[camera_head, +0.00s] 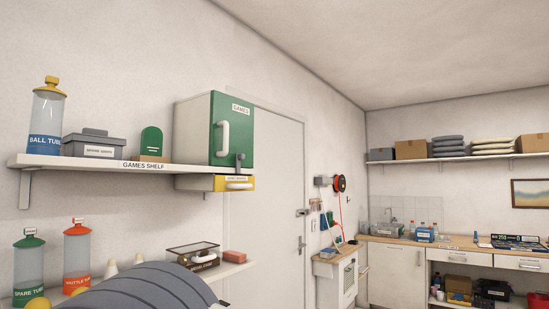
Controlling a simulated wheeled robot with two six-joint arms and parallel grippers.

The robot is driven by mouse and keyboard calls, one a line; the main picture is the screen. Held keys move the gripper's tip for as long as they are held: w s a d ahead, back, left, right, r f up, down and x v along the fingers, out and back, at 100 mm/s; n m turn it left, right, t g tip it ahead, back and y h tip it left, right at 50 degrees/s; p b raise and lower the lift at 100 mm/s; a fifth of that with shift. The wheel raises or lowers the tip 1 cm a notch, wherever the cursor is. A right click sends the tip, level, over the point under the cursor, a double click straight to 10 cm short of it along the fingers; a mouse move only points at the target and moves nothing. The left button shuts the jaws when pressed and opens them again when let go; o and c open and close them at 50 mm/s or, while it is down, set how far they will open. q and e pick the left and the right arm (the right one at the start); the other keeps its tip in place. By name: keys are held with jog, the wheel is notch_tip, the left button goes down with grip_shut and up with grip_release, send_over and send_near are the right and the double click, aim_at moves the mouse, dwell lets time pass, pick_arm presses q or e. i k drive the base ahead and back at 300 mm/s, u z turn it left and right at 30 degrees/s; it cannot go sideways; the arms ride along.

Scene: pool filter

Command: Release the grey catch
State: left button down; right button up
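A small grey catch (239,161) sits at the lower edge of the green cabinet door (233,130), close above the yellow drawer (222,183). It looks upright, and its lower end reaches toward the drawer front. The green door appears shut and has a white handle (223,137) and a "GAMES" label. The yellow drawer has a pale handle (240,186) and also appears shut. Neither of my grippers is in view.
The games shelf (100,165) holds a ball tube (46,120), a grey box (92,146) and a green object (151,141). A lower shelf (232,269) carries more tubes and a dark case (194,256). A large grey curved shape (130,288) fills the bottom left.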

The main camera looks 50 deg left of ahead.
aim_at(239, 157)
jog(key=u, duration=0.05)
jog(key=i, duration=0.75)
jog(key=u, duration=0.75)
jog(key=i, duration=0.65)
jog(key=u, duration=0.5)
